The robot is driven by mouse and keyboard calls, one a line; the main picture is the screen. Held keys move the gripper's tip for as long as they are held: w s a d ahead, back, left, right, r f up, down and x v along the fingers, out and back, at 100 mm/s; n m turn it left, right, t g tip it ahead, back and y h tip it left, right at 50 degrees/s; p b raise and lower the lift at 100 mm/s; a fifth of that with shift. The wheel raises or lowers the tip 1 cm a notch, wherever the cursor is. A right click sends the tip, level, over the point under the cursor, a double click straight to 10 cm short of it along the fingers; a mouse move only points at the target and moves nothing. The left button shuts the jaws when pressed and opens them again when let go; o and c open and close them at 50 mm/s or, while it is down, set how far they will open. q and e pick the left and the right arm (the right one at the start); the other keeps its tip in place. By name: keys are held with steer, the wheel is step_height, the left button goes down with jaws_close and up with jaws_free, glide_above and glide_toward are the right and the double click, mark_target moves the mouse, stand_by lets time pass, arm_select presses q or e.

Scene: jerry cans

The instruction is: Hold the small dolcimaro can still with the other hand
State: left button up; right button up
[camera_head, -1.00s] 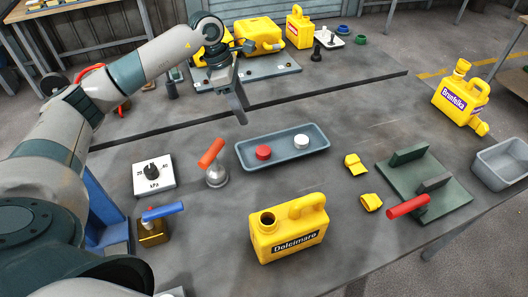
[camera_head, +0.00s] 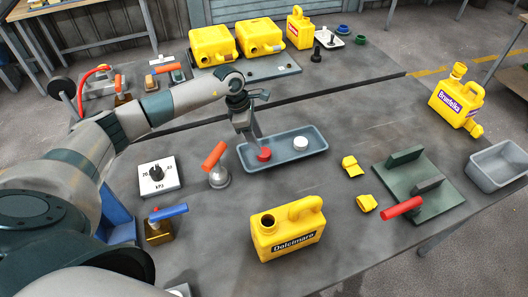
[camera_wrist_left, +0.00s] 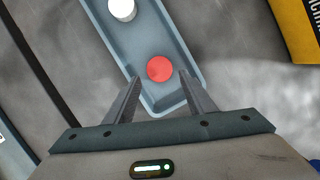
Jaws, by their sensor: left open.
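The small yellow Dolcimaro can (camera_head: 287,232) stands upright on the table at the front middle, its round opening uncovered and its handle at the top right. My left gripper (camera_head: 256,148) is over the left end of the grey tray, well behind the can. In the left wrist view my left gripper (camera_wrist_left: 160,98) is open, with the red cap (camera_wrist_left: 160,69) just beyond and between its fingertips. I cannot tell whether the fingers touch the tray. The red cap also shows in the head view (camera_head: 264,155). My right gripper is not in view.
The grey tray (camera_head: 284,164) also holds a white cap (camera_head: 300,142). An orange-handled valve (camera_head: 217,165), a kPa dial (camera_head: 158,177) and a blue-handled brass valve (camera_head: 158,228) stand left of the can. A green fixture (camera_head: 424,186) with a red handle stands right. Table around the can is clear.

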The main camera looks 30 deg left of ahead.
mark_target(264, 152)
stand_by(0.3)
arm_select(q)
steer(key=shift+p+x, duration=0.9)
steer(key=shift+p, duration=0.1)
steer(key=shift+w+d+f+p, duration=0.1)
steer(key=shift+d+f+p, duration=0.15)
steer(key=shift+f, duration=0.2)
steer(key=shift+w+d+f+p, duration=0.1)
steer(key=shift+d+f+p, duration=0.15)
steer(key=shift+f, duration=0.25)
steer(key=shift+w+d+f, duration=0.1)
steer(key=shift+w+f, duration=0.05)
steer(key=shift+f, duration=0.45)
steer(key=c, duration=0.8)
